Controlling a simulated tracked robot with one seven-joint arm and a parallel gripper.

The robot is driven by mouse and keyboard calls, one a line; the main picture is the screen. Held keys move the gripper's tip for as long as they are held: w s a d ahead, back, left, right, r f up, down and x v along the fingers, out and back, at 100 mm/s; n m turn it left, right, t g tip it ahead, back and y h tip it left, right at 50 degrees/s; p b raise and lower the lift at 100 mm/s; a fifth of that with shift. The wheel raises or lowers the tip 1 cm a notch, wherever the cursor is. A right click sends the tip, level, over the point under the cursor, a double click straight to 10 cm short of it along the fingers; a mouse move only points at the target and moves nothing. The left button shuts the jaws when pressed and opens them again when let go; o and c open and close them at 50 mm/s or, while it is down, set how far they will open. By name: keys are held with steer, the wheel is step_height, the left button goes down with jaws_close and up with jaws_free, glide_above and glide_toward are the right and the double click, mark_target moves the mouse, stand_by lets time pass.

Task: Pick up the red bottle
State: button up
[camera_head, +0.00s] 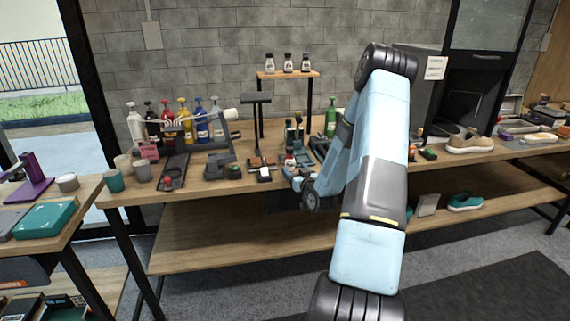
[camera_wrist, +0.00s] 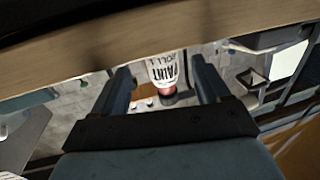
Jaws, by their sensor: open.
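In the wrist view, a white bottle (camera_wrist: 162,70) with dark "PAINT" lettering and a red end (camera_wrist: 167,92) shows between the two fingers of my gripper (camera_wrist: 162,76). The fingers are apart, with visible space on both sides of the bottle. In the head view, a small white and red bottle (camera_head: 289,163) stands on the wooden table beside the end of my arm; it looks like the same one. A larger red pump bottle (camera_head: 168,116) stands in the row at the back left of the table. My fingertips are hard to make out in the head view.
The wooden table's front edge (camera_wrist: 100,50) crosses the wrist view close to my gripper. Dark bottles (camera_head: 293,133) and a green bottle (camera_head: 331,118) stand behind the small bottle. A stand with a shelf (camera_head: 288,75) rises behind. Shoes (camera_head: 468,142) are at right.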

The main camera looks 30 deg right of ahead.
mark_target(292, 165)
steer(key=shift+w+d+r, duration=0.1)
steer(key=shift+w+r, duration=0.1)
steer(key=shift+w, duration=1.25)
steer(key=shift+w+d+r, duration=0.1)
steer(key=shift+w+r, duration=0.1)
steer(key=shift+w, duration=1.25)
steer(key=shift+c, duration=0.3)
steer(key=c, duration=1)
steer(key=shift+r, duration=0.1)
